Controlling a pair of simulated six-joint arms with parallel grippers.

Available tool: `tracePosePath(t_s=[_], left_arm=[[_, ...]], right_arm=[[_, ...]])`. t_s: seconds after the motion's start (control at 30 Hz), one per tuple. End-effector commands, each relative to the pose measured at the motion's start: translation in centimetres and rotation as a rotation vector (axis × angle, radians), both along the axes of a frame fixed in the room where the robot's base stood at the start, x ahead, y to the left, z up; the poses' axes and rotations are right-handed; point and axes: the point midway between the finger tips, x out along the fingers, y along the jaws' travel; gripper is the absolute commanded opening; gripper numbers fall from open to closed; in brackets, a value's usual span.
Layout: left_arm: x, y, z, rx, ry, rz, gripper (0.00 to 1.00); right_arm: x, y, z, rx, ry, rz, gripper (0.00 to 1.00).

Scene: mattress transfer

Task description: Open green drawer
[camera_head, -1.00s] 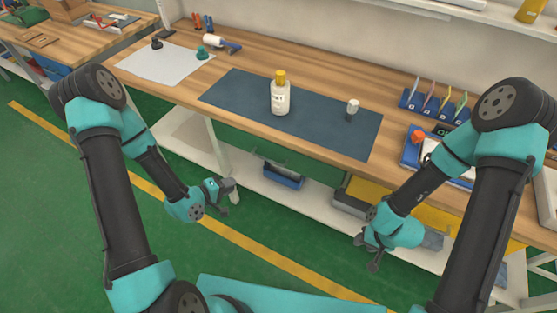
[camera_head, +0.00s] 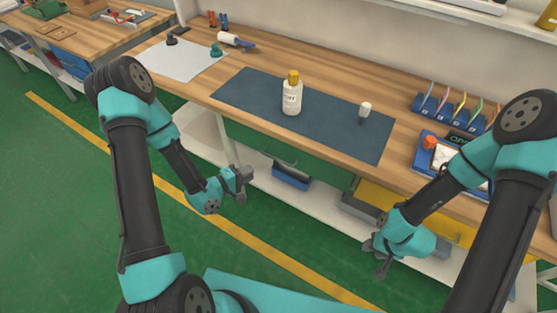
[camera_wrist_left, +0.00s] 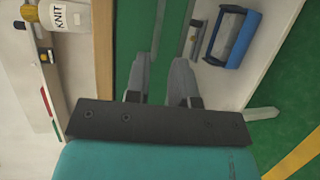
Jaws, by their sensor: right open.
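The green drawer (camera_head: 285,147) shows partly as a green front under the workbench's front edge. My left gripper (camera_head: 243,183) is in front of the bench, below the tabletop's height. In the left wrist view its two fingers (camera_wrist_left: 162,78) are spread, with nothing between them; they overlap the green front in the picture, and contact cannot be told. My right gripper (camera_head: 374,258) is open and empty at the lower right.
A white bottle with a yellow cap (camera_head: 292,95) stands on a dark mat (camera_head: 250,95) on the bench. A blue bin (camera_head: 292,175) sits on the lower shelf (camera_head: 330,208). A blue tray (camera_head: 425,155) is at the right. Green floor in front is clear.

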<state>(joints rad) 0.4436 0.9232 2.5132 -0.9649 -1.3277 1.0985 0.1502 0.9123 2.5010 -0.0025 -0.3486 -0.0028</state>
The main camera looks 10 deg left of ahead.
Motion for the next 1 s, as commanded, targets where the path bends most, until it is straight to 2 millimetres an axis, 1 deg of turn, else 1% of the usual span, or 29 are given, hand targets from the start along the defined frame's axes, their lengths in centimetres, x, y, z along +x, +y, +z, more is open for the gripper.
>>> tracePosePath(t_s=[0.03,0.7,0.83,1.0], left_arm=[[0.6,-0.6,-0.1,0.0,0.0,-0.003,0.23],[9.0,-7.5,-2.2,0.001,-0.001,-0.001,0.23],[10.0,-8.3,-2.5,0.001,-0.001,-0.001,0.23],[10.5,-8.7,-2.6,-0.001,0.001,0.001,0.23]], right_arm=[[0.0,0.0,0.0,0.0,0.0,0.0,0.43],[0.0,0.0,0.0,0.0,0.0,0.0,0.43],[0.0,0.0,0.0,0.0,0.0,0.0,0.43],[0.0,0.0,0.0,0.0,0.0,0.0,0.43]])
